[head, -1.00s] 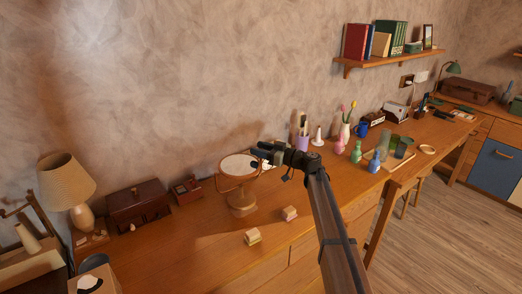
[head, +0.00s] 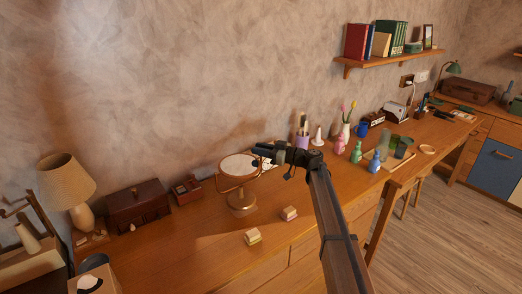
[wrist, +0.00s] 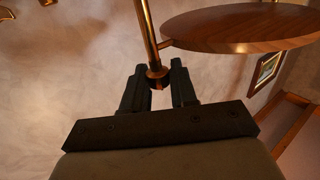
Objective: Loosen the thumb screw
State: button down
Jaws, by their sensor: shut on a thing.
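The round tilting mirror (head: 237,165) stands on its turned base (head: 242,204) on the desk, held in a brass frame. In the wrist view the wooden back of the mirror (wrist: 240,27) fills the upper right, with the brass frame arm (wrist: 146,30) beside it. The thumb screw (wrist: 157,76) is a small brass knob on that frame arm. My gripper (wrist: 158,82) has its two dark fingers on either side of the knob and is shut on it. In the head view my gripper (head: 268,153) reaches the mirror's right side, where it hides the screw.
Two small blocks (head: 253,237) (head: 289,213) lie in front of the mirror. A lamp (head: 68,190), a brown box (head: 138,202) and a small red-brown box (head: 186,190) stand to the left. Vases and bottles (head: 356,152) crowd the right.

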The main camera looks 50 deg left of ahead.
jog(key=n+g+h, duration=0.2)
jog(key=g, duration=0.1)
jog(key=n+g+h, duration=0.2)
jog(key=n+h, duration=0.1)
jog(key=shift+w+a+g, duration=0.15)
jog(key=shift+a+g, duration=0.05)
jog(key=shift+g, duration=0.2)
jog(key=shift+d+n+g+h, duration=0.1)
jog(key=shift+n+g+h, duration=0.6)
jog(key=shift+h, duration=0.5)
jog(key=shift+d+n+g+h, duration=0.1)
jog(key=shift+n+g+h, duration=0.3)
jog(key=shift+n+h, duration=0.65)
jog(key=shift+h, duration=0.45)
jog(key=c, duration=1)
grip_release()
jog(key=v, duration=1.1)
jog(key=shift+w+d, duration=0.1)
jog(key=shift+w, duration=0.15)
